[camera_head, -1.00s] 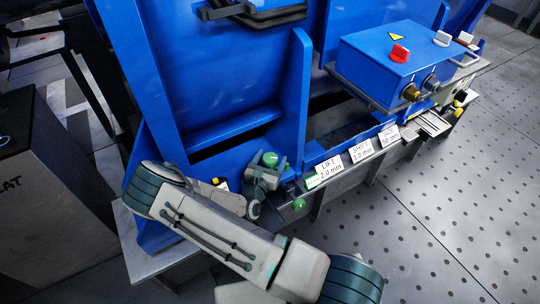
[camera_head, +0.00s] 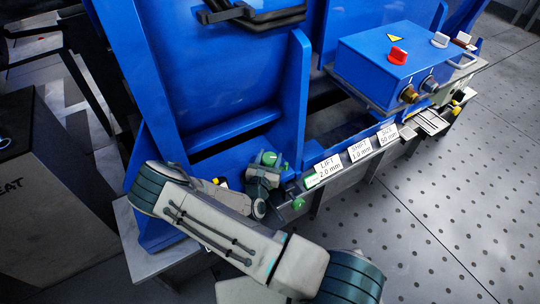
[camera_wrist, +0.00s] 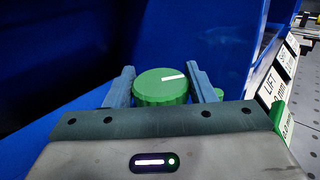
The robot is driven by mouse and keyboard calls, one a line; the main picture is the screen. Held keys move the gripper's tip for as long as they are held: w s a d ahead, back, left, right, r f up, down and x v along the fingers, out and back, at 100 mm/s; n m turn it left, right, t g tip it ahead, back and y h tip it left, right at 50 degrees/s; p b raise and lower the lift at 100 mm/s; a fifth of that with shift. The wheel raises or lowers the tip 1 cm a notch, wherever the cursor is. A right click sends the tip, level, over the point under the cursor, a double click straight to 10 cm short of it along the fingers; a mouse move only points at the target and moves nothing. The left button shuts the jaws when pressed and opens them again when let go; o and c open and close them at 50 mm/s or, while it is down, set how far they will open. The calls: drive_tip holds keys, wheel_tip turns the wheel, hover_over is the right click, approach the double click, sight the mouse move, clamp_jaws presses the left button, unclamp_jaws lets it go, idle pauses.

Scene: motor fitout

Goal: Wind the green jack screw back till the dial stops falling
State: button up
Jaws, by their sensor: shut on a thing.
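The green jack screw (camera_wrist: 160,88) has a ribbed round knob with a white mark on its top. In the wrist view it sits between the two fingers of my gripper (camera_wrist: 162,84), which is shut on it. In the head view the green knob (camera_head: 269,158) shows just above my gripper (camera_head: 266,172), at the foot of the blue frame. The white mark points to the right in the wrist view. I cannot make out a dial in either view.
A second green knob (camera_head: 298,203) is close by on the right. White labels, LIFT (camera_head: 328,167), SHIFT (camera_head: 359,149) and SIZE (camera_head: 387,134), line the ledge. A blue box (camera_head: 385,62) with a red knob stands at upper right. Perforated floor lies open at right.

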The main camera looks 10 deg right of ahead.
drive_tip(key=n+y+p, duration=0.1)
drive_tip(key=p, duration=0.1)
drive_tip(key=n+t+y+p, duration=0.1)
drive_tip(key=y+p, duration=0.1)
drive_tip(key=shift+d+r+y, duration=0.1)
drive_tip(key=shift+r+y, duration=0.2)
drive_tip(key=shift+r, duration=0.05)
drive_tip(key=n+t+y+p, duration=0.1)
drive_tip(key=n+y+p, duration=0.2)
drive_tip(key=y+p, duration=0.1)
drive_tip(key=n+y+p, duration=0.1)
drive_tip(key=y, duration=0.1)
drive_tip(key=n+y+p, duration=0.2)
drive_tip(key=y, duration=0.1)
drive_tip(key=n+g+y+p, duration=0.1)
drive_tip(key=n+y, duration=0.1)
drive_tip(key=shift+f+y+p, duration=0.25)
drive_tip(key=shift+y+p, duration=0.05)
drive_tip(key=shift+p, duration=0.1)
drive_tip(key=shift+y, duration=0.3)
drive_tip(key=o, duration=1)
drive_tip(key=shift+f, duration=0.1)
